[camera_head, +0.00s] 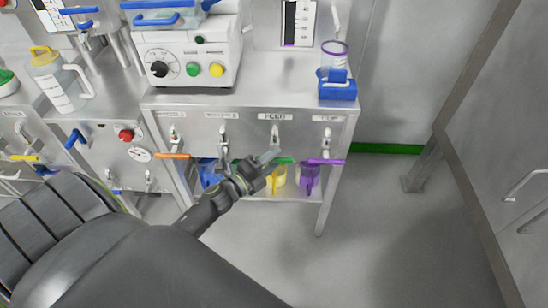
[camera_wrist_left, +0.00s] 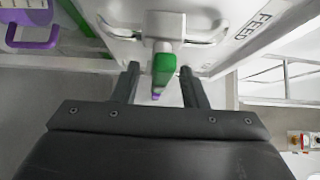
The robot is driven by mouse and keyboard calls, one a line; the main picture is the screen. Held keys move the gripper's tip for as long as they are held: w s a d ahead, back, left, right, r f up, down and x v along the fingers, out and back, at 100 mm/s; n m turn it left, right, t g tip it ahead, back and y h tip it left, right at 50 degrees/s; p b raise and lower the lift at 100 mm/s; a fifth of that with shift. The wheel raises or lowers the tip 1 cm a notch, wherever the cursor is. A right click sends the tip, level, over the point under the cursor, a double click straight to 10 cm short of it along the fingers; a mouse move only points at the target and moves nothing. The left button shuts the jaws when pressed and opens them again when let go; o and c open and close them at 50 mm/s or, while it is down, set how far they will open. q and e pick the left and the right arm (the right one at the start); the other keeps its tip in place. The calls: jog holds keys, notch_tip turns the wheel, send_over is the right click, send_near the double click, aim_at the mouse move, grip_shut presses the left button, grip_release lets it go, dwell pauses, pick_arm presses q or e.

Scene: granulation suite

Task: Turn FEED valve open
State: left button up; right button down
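The FEED valve has a green handle (camera_head: 286,160) under the FEED label (camera_head: 275,117) on the front of the steel bench. In the left wrist view, the green handle (camera_wrist_left: 164,68) points toward the camera, and the label (camera_wrist_left: 254,27) reads FEED. My left gripper (camera_head: 268,160) is at this valve and partly covers the handle. In the left wrist view, the fingers of my left gripper (camera_wrist_left: 160,80) stand apart on either side of the handle, with a gap visible on each side. My right gripper is not in view.
An orange valve handle (camera_head: 173,156) lies to the left and a purple one (camera_head: 326,161) close to the right. A yellow jug (camera_head: 277,181) and a purple jug (camera_head: 308,179) stand below. A blue holder (camera_head: 338,90) stands on the bench. Floor at right is clear.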

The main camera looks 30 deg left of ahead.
pick_arm(q)
jog(key=shift+w+d, duration=0.1)
jog(key=shift+w, duration=0.3)
jog(key=shift+c, duration=0.2)
grip_shut()
